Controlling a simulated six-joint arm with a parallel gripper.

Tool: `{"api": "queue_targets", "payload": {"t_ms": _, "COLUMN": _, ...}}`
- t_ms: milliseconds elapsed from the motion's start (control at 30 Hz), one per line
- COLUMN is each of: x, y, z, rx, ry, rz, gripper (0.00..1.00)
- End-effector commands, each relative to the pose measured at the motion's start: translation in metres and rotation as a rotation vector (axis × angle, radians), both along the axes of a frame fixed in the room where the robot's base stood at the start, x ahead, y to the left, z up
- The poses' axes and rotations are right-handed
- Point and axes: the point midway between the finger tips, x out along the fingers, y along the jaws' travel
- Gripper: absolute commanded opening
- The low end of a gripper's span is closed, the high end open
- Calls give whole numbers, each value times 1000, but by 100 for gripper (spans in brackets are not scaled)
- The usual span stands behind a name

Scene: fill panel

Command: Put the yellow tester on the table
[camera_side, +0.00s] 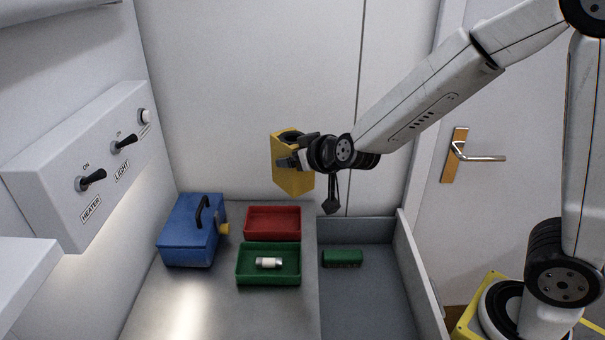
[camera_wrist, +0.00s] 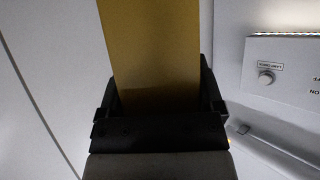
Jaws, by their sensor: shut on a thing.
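The yellow tester (camera_side: 292,168) is a yellow box held in the air above the back of the table (camera_side: 195,300). My gripper (camera_side: 287,161) is shut on it from the right side. In the wrist view the tester (camera_wrist: 152,50) stands between the two black fingers of my gripper (camera_wrist: 158,105). The tester is apart from the table and the trays below it.
On the table stand a blue box (camera_side: 185,240) with a handle, a red tray (camera_side: 272,222), and a green tray (camera_side: 250,278) holding a white cylinder (camera_side: 268,263). A green block (camera_side: 342,258) lies in the lower bay at right. A switch panel (camera_side: 75,160) juts from the left wall. The table's front is clear.

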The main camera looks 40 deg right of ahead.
Motion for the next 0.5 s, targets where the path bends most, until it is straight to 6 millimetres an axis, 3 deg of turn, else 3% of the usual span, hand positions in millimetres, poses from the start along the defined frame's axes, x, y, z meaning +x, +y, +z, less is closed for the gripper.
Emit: {"api": "queue_targets", "payload": {"t_ms": 500, "x": 4, "y": 55, "z": -17, "rx": -6, "ry": -3, "rz": 282, "gripper": 9}}
